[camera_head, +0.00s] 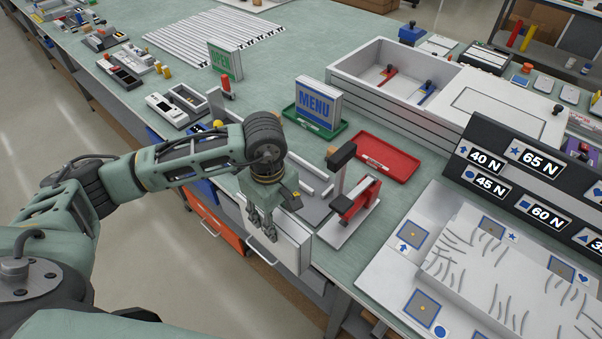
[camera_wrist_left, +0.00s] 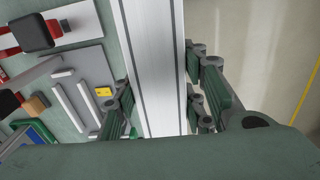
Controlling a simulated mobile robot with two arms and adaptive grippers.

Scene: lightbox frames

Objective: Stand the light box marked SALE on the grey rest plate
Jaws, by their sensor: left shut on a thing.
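My left gripper (camera_head: 265,232) is shut on a white light box (camera_head: 288,249) with a grey edge. The box hangs upright at the front edge of the bench; its lettering is not visible, so I cannot read whether it says SALE. In the left wrist view the box (camera_wrist_left: 155,60) runs between the fingers of the gripper (camera_wrist_left: 160,108). A grey plate with white rails (camera_head: 313,207), which looks like the rest plate, lies on the bench just beyond the box, partly hidden by the gripper. It also shows in the left wrist view (camera_wrist_left: 92,62). My right gripper is out of view.
A stand with a red clamp (camera_head: 355,198) is right of the grey plate. A MENU box (camera_head: 318,103) stands on a green tray (camera_head: 336,134); an empty red tray (camera_head: 393,170) is beside it. An OPEN box (camera_head: 225,60) stands farther back. Orange drawer (camera_head: 215,225) below.

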